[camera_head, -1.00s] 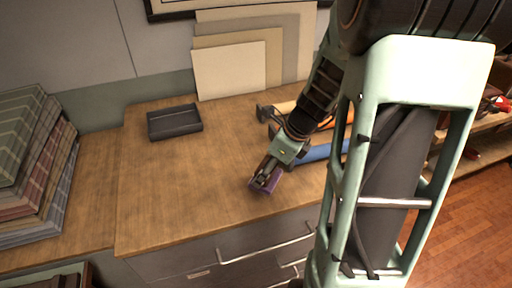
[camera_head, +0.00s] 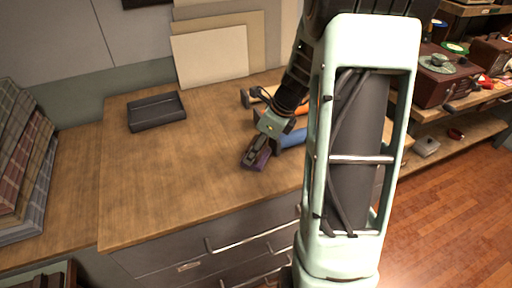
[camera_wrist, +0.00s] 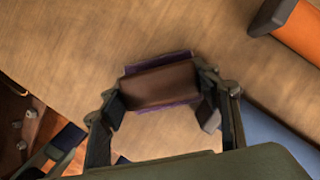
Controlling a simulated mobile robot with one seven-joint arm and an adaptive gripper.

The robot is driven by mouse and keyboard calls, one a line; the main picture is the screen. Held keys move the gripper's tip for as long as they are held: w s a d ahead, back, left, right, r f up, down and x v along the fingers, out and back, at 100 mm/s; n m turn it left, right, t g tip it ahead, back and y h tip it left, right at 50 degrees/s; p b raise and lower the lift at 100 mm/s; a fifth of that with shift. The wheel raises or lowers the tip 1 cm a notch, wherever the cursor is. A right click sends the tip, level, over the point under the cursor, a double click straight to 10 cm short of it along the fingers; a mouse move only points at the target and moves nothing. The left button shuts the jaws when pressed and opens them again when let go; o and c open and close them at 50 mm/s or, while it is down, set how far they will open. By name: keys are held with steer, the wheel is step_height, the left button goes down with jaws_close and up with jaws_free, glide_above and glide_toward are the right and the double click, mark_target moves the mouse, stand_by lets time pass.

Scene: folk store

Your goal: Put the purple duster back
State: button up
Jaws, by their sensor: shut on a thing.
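The purple duster (camera_wrist: 160,84) has a brown top and purple along its edges. In the wrist view it sits between the two fingers of my gripper (camera_wrist: 160,100), which is shut on it. In the head view my gripper (camera_head: 257,148) points down at the wooden counter, and the duster (camera_head: 256,160) shows as a small purple block under it. I cannot tell whether the duster touches the counter or hangs just above it. A black shallow tray (camera_head: 157,112) lies empty at the back left of the counter, well apart from the gripper.
Rolls lie close to the right of my gripper, one blue (camera_head: 293,138) and one orange (camera_wrist: 298,35). Pale boards (camera_head: 210,55) lean on the back wall. Stacked fabrics (camera_head: 25,175) stand at the left. The counter (camera_head: 180,180) is clear between the tray and gripper.

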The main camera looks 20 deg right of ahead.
steer(key=o, duration=1.1)
steer(key=shift+r, duration=0.5)
steer(key=p+v, duration=0.1)
steer(key=v, duration=1)
steer(key=shift+s+d+r, duration=0.1)
steer(key=shift+s+r, duration=0.05)
